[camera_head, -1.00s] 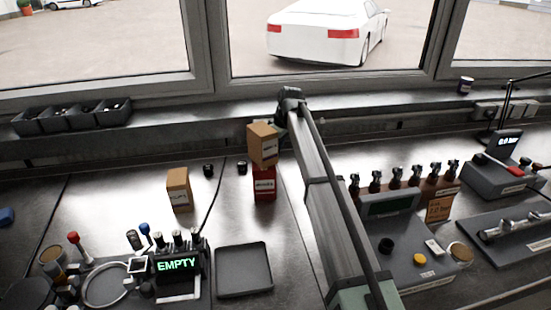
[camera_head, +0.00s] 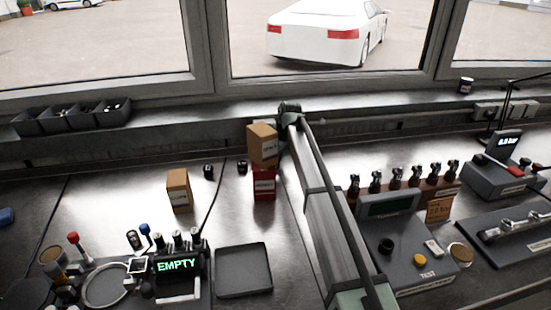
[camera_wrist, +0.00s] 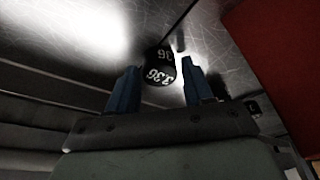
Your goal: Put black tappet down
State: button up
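In the wrist view a black tappet (camera_wrist: 158,75) marked 3.36 stands on the metal bench between the two blue fingers of my gripper (camera_wrist: 160,80). The fingers are spread, with a narrow gap visible on the right side of the tappet; contact on the left is hard to tell. In the head view the boxes hide my gripper and this tappet cannot be made out for sure. Two small black tappets (camera_head: 208,171) (camera_head: 242,167) stand on the bench left of the boxes.
A cardboard box (camera_head: 262,146) sits on a red box (camera_head: 264,184) close to my arm; red also fills the wrist view's right edge (camera_wrist: 285,60). Another cardboard box (camera_head: 179,190) stands left. An empty tray (camera_head: 243,270), an "EMPTY" display (camera_head: 177,265) and a test unit (camera_head: 405,255) stand nearer.

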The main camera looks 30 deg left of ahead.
jog(key=shift+o, duration=1.1)
jog(key=shift+r, duration=0.1)
jog(key=v, duration=1.2)
